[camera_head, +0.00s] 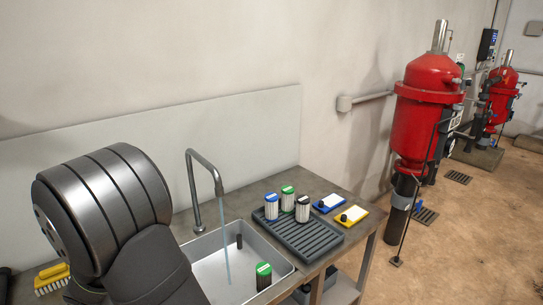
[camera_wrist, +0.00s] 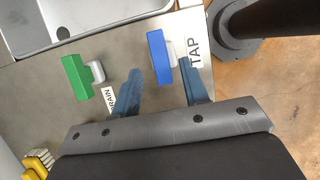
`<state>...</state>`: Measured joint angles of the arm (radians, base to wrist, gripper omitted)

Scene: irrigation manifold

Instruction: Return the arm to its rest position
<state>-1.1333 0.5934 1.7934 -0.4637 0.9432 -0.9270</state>
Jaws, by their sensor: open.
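In the wrist view my gripper (camera_wrist: 160,70) is open, with its two blue-grey fingers apart and nothing held between them. A blue handle (camera_wrist: 158,57) on a pale mount lies between the fingertips in the picture, near a label reading TAP (camera_wrist: 195,52). I cannot tell whether the right finger touches its mount. A green handle (camera_wrist: 75,77) is left of the fingers, by a partly hidden DRAIN label (camera_wrist: 107,98). In the head view my arm (camera_head: 105,215) fills the lower left and my gripper is hidden.
A water stream (camera_head: 225,240) runs from the faucet (camera_head: 193,190) into the sink (camera_head: 205,275). A green-capped cartridge (camera_head: 264,275) stands in the sink. A grey rack (camera_head: 300,247) holds several capped cartridges. A yellow brush (camera_head: 50,278) lies beside my arm. Red tanks (camera_head: 425,115) stand right.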

